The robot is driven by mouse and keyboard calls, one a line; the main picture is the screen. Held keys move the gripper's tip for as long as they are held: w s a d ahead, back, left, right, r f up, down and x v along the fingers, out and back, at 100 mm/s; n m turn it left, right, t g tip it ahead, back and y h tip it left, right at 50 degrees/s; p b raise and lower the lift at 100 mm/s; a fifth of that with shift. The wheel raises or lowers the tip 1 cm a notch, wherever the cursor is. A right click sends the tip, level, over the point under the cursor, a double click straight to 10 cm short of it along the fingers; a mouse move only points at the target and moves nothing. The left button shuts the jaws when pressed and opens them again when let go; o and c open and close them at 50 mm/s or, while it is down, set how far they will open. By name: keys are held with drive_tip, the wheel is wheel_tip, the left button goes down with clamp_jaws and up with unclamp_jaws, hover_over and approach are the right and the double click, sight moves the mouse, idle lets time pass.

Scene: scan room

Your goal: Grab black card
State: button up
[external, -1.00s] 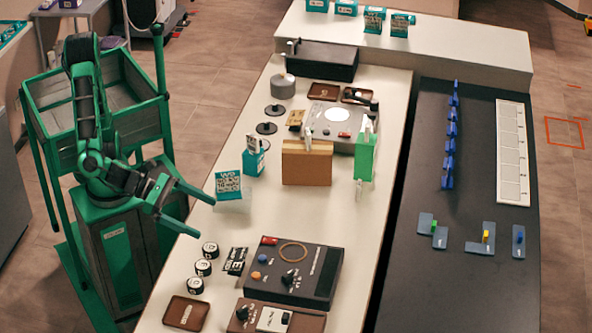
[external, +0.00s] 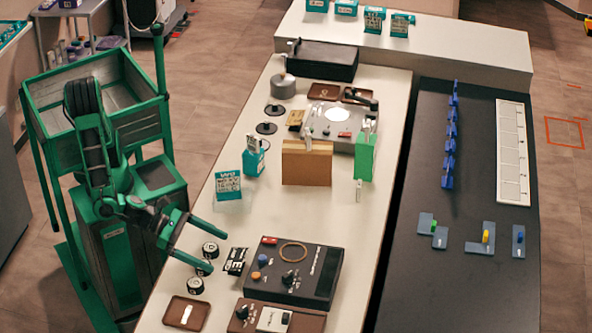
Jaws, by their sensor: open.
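The black card (external: 236,261) with white print lies on the white table, just right of the round black-and-white pieces and left of the dark control box. My gripper (external: 216,248) is open, its two green fingers spread and pointing right over the table edge. The fingertips are to the left of the card and seem apart from it; their height above the table is hard to tell. One finger partly covers the round pieces.
Several round pieces (external: 196,285) sit left of the card. The dark control box (external: 312,274) with knobs stands close on its right. A brown tray (external: 187,313) lies at the front. A teal card stand (external: 228,186) is behind, with bare table between.

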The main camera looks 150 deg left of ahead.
sight(235, 259)
drive_tip(key=shift+x, duration=4)
drive_tip(key=shift+s+a+r, duration=0.1)
drive_tip(key=shift+a, duration=0.1)
drive_tip(key=c, duration=1.2)
